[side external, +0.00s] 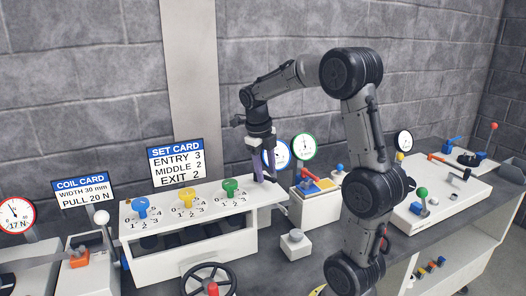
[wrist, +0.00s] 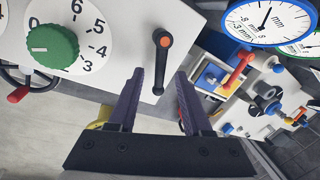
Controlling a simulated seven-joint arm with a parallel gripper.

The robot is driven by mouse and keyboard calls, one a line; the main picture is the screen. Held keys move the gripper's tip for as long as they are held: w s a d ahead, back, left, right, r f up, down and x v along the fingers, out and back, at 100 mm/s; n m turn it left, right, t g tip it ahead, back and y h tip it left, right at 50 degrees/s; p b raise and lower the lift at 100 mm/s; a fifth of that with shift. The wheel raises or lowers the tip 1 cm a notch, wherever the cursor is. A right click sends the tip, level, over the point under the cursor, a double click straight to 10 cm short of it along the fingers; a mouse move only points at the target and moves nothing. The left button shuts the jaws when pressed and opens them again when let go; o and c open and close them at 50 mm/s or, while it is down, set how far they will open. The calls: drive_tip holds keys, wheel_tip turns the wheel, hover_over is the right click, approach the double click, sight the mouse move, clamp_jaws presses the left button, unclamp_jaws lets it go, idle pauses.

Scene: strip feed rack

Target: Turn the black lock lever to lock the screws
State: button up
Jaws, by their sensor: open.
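The black lock lever (wrist: 161,68) lies on the white rack top near its edge, with an orange pivot cap at its upper end in the wrist view. My gripper (wrist: 160,73) is open, its two purple fingers on either side of the lever's lower end. I cannot tell whether they touch it. In the side external view my gripper (side external: 266,179) points down over the rack's right end, and the lever cannot be made out. The screws there have a blue knob (side external: 141,205), a yellow knob (side external: 185,198) and a green knob (side external: 230,187). The green knob (wrist: 55,47) also shows in the wrist view.
The set card (side external: 176,162) reads entry 3, middle 2, exit 2. A dark handwheel (side external: 208,281) is in front of the rack. Gauges and a unit with a red handle (wrist: 238,67) stand beyond the rack's end. A grey button box (side external: 296,244) sits on the bench.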

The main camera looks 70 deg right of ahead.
wheel_tip(320, 180, up, 13)
drive_tip(key=w+a, duration=0.1)
drive_tip(key=a, duration=0.1)
drive_tip(key=shift+a+f, duration=0.15)
drive_tip(key=shift+a, duration=0.05)
drive_tip(key=shift+c, duration=0.3)
